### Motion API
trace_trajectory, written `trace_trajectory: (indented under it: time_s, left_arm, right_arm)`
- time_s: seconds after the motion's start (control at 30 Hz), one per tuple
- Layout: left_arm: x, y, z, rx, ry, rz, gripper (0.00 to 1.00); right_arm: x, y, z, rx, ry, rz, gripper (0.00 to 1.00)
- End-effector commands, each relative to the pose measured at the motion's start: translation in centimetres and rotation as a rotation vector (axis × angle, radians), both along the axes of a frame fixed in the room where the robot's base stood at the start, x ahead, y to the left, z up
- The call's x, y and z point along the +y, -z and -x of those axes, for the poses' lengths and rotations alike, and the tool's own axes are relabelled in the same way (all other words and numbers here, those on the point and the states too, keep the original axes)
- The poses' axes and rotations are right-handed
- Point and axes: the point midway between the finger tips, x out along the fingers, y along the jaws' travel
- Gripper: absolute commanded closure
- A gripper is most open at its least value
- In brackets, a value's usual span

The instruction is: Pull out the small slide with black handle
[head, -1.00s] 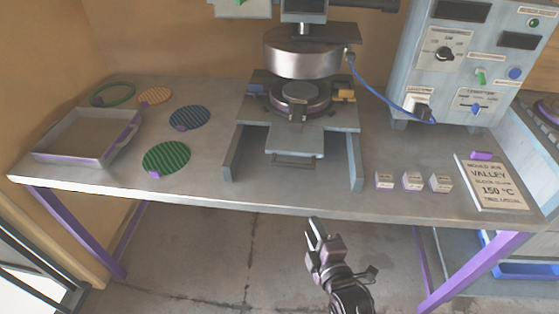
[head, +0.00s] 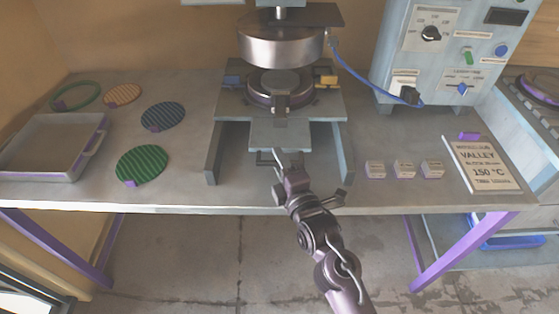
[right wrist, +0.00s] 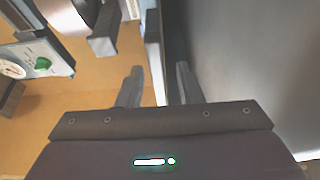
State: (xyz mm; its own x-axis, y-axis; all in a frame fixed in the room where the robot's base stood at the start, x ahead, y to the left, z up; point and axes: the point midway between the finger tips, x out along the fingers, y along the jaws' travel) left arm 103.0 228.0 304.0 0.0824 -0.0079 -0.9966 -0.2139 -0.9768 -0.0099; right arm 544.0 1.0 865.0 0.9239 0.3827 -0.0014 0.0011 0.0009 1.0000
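The small slide (head: 281,134) is a flat grey plate at the front of the press base, below the round mould (head: 262,98). Its dark bar handle (head: 263,157) hangs at the front edge, partly covered by my right gripper (head: 279,160). In the right wrist view, my right gripper (right wrist: 160,78) shows two fingers spread apart. A narrow light grey edge, probably of the slide or its handle, stands in line with the gap between them. I cannot tell whether the fingers touch it. My left gripper is not in view.
The press legs (head: 213,158) stand on both sides of the slide. Small white blocks (head: 404,169) and a sign (head: 483,164) lie to the right. Coloured discs (head: 142,164) and a tray (head: 45,174) lie to the left. The table front below the handle is clear.

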Motion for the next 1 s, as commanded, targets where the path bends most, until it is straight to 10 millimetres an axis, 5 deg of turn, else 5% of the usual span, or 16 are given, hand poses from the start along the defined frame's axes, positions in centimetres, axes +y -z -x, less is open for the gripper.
trace_trajectory:
  time_s: [0.3, 0.57, 1.0]
  left_arm:
    - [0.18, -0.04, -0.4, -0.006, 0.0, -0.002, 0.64]
    - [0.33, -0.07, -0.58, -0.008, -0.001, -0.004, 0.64]
    - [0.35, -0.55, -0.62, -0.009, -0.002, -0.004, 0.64]
  right_arm:
    - [0.17, 0.02, -0.39, 0.001, 0.0, 0.0, 0.67]
    - [0.15, 0.03, -0.37, 0.001, 0.0, 0.0, 1.0]
    - [0.15, 0.0, 0.22, 0.004, 0.0, 0.002, 1.0]
